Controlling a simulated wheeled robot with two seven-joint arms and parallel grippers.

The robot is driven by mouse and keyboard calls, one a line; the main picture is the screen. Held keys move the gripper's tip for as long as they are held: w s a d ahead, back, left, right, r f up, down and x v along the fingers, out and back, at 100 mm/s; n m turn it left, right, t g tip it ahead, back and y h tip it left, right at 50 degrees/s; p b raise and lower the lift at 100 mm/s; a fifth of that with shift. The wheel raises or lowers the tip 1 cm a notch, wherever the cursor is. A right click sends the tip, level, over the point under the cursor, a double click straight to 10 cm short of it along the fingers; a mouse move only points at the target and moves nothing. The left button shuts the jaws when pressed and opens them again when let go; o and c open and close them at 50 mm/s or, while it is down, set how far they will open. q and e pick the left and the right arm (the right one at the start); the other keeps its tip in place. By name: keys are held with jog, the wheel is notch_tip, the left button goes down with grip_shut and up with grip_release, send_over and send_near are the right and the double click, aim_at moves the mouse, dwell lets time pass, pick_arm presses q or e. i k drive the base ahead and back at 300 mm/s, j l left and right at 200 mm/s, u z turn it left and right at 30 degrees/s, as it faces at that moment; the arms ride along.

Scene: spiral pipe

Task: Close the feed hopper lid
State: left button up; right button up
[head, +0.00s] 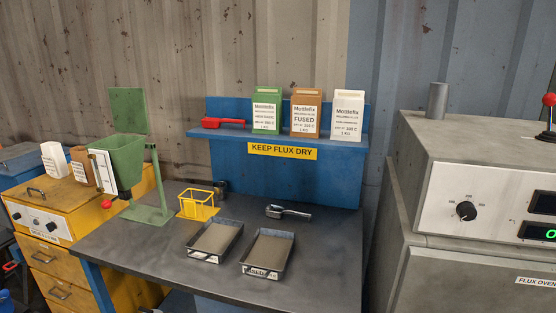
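The green feed hopper (124,157) stands on a green stand (152,212) at the left end of the dark workbench. Its square green lid (129,110) is up, standing about upright above the back of the hopper, so the hopper's top is open. A white label plate and a red knob (107,204) are at the hopper's front left. Neither of my grippers is in view.
The workbench (318,224) holds two metal trays, a yellow wire holder (198,204) and a metal scoop (288,212). Bags and a red brush (223,122) sit on the blue shelf. A yellow cabinet (52,215) is left, a grey oven (475,190) right.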

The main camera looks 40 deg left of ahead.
aim_at(127, 105)
jog(key=u, duration=2.2)
jog(key=i+j, duration=0.25)
jog(key=i, duration=0.15)
jog(key=i+j, duration=0.25)
jog(key=i, duration=0.2)
